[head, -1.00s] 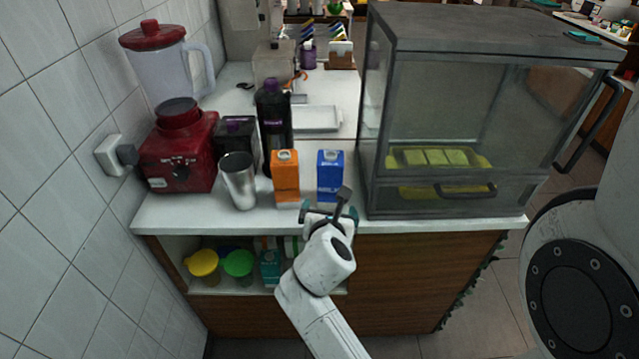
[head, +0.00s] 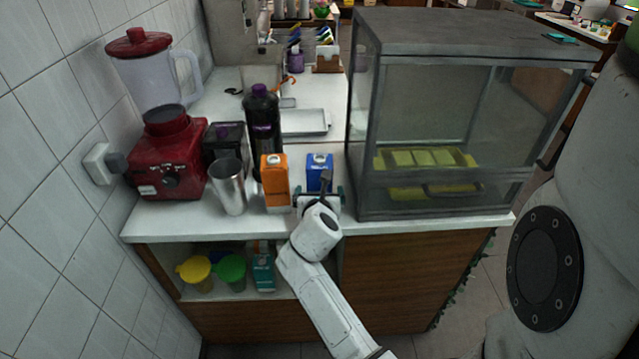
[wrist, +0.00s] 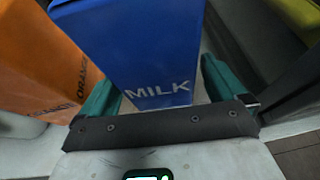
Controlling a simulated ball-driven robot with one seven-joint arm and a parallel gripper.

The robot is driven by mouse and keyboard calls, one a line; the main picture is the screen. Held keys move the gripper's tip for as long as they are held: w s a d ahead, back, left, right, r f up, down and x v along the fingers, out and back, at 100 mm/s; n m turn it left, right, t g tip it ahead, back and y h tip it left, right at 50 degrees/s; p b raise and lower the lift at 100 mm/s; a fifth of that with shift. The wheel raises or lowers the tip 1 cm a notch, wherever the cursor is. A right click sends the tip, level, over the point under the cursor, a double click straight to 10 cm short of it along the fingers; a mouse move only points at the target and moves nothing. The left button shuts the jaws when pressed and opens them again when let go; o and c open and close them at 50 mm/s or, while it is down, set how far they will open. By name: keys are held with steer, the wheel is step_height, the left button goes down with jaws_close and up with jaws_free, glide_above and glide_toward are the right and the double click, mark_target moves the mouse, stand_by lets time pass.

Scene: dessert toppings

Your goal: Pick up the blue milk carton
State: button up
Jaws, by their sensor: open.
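The blue milk carton (head: 319,168) stands upright on the white counter, between the orange juice carton and the glass display case. In the wrist view the blue carton (wrist: 138,48) shows large, with "MILK" on its face. My gripper (head: 319,190) is open at the carton's front. In the wrist view my gripper's teal fingers (wrist: 160,80) lie on either side of the carton's lower part; I cannot tell whether they touch it. My gripper hides the carton's lower part in the head view.
The orange juice carton (head: 275,185) stands close on the left, with a metal cup (head: 228,188) and a dark bottle (head: 262,125) near it. The glass display case (head: 450,120) is close on the right. A red blender (head: 170,160) stands at the left wall.

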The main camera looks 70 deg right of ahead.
steer(key=shift+x, duration=0.85)
steer(key=shift+r, duration=0.1)
steer(key=c, duration=1.3)
